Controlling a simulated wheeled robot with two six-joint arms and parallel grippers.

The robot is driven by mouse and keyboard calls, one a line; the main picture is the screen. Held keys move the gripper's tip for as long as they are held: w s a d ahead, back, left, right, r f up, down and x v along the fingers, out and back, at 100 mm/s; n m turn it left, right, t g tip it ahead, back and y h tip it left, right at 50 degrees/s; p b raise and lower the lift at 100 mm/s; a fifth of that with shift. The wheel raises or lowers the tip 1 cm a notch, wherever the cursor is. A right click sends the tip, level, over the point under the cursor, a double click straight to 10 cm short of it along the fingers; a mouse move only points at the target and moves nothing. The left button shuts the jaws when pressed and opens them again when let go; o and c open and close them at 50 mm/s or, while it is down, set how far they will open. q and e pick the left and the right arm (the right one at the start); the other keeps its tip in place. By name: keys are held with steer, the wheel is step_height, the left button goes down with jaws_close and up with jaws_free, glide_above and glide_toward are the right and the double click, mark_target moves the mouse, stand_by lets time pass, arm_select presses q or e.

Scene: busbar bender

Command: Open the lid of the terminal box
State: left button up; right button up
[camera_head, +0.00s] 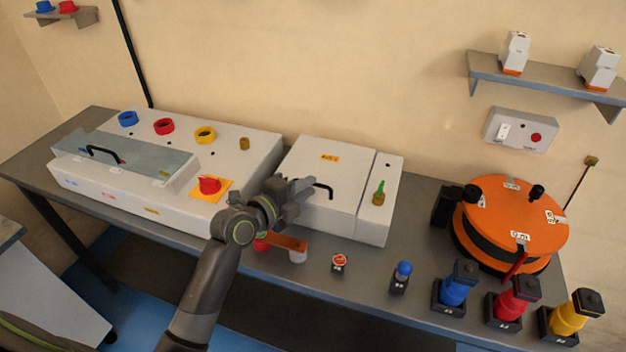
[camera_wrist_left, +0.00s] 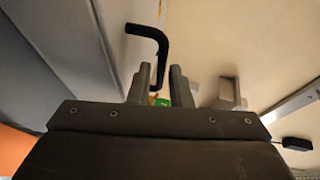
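The terminal box, as I take it, is the white box (camera_head: 335,165) in the middle of the bench. Its lid is shut and carries a yellow label and a bent black handle (camera_head: 324,188). My left gripper (camera_head: 308,189) is at the lid's front, just left of the handle. In the left wrist view the two fingers (camera_wrist_left: 161,88) stand apart with a gap between them. The black handle (camera_wrist_left: 160,45) shows beyond the fingertips, its lower end in line with the gap. I cannot tell whether the fingers touch it. My right gripper is not in view.
A long white box (camera_head: 120,195) with a clear cover and red knob (camera_head: 209,185) stands left. A green-handled tool (camera_head: 379,192) stands on the box's right strip. An orange drum (camera_head: 515,215) and coloured posts (camera_head: 512,302) are at right. Small parts line the bench front.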

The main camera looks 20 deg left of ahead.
arm_select(q)
steer(key=shift+x, duration=1.4)
jaws_close()
